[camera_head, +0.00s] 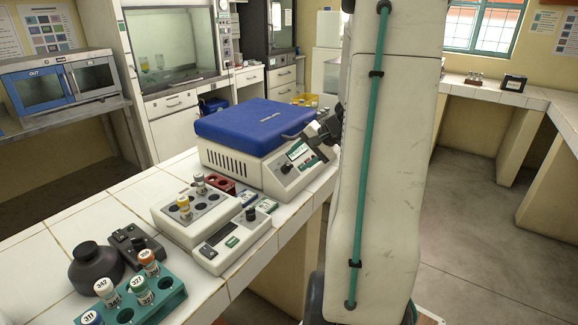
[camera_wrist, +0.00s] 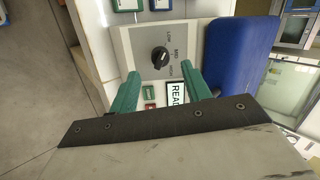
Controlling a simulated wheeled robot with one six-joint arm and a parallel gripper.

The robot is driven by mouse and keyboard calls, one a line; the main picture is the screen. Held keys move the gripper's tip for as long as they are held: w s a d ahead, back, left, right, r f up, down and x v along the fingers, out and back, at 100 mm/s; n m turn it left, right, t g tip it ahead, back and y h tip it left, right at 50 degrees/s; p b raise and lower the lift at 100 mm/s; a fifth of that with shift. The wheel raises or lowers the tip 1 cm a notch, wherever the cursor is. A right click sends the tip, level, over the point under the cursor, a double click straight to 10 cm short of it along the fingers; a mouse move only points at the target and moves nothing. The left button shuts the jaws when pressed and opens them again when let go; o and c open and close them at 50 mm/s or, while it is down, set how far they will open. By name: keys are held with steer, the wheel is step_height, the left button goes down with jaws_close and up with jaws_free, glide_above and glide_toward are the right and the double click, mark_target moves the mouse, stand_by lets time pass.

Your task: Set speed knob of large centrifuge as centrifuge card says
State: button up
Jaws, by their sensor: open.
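The large centrifuge (camera_head: 257,128) has a blue lid, shut, and a pale sloped front panel. In the wrist view its black speed knob (camera_wrist: 160,57) sits on the panel (camera_wrist: 137,42), beside the labels LOW, MID and HIGH. The knob's white mark is small; I cannot tell exactly which label it points to. My gripper (camera_wrist: 160,71) is open, its green fingers apart over the panel, with the knob just beyond and between the fingertips. In the head view my gripper (camera_head: 322,146) is at the panel's right end. No card is legible as the centrifuge card.
A READY display (camera_wrist: 175,95) and green and red buttons lie near the fingers. Floor at right is clear.

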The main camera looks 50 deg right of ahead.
mark_target(291, 166)
steer(key=shift+x, duration=2.35)
steer(key=c, duration=1)
steer(key=shift+a, duration=0.2)
steer(key=shift+d, duration=0.1)
steer(key=m, duration=0.5)
steer(key=shift+m+t, duration=0.4)
steer(key=m, duration=0.3)
steer(key=m+h, duration=0.1)
steer(key=m, duration=0.2)
steer(key=shift+s+t, duration=0.1)
steer(key=shift+t, duration=0.2)
steer(key=shift+m, duration=0.3)
steer(key=shift+f, duration=0.1)
